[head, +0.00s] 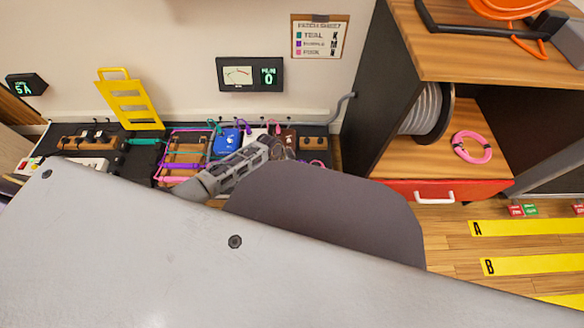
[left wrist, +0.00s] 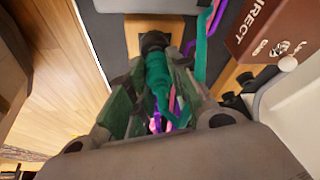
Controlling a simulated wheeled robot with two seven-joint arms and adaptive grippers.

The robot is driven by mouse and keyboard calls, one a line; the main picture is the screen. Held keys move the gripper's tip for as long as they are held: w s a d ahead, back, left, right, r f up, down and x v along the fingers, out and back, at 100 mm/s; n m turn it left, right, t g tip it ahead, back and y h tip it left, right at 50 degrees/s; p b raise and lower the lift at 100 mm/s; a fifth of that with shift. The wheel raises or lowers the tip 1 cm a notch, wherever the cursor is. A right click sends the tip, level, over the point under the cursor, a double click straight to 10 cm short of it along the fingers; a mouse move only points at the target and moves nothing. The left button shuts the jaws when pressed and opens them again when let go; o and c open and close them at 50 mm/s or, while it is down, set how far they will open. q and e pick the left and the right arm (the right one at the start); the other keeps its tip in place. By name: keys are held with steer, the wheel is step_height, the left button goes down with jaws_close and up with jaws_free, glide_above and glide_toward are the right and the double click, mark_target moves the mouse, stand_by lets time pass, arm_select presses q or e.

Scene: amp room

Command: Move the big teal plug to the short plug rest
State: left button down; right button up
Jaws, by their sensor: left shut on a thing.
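My left gripper (head: 275,146) reaches over the bench at the back wall, near the brown pedal. In the left wrist view its fingers (left wrist: 160,105) are shut on the big teal plug (left wrist: 158,72). The plug has a dark round end and a teal cable running from it. That end shows in front of a wooden block (left wrist: 140,22); I cannot tell whether they touch. A small wooden block (head: 313,144) stands right of the brown pedal in the head view; I cannot tell which block is the short plug rest. My right gripper is not in view.
A brown box marked DIRECT (left wrist: 272,28) stands close right of the plug. A blue pedal (head: 227,142) and a wooden rack with purple and pink cables (head: 184,152) stand to the left. A shelf (head: 440,150) with a red drawer (head: 445,191) stands at the right.

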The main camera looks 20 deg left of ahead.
arm_select(q)
steer(key=c, duration=1.2)
jaws_free()
steer(key=shift+v, duration=6)
steer(key=shift+r, duration=0.15)
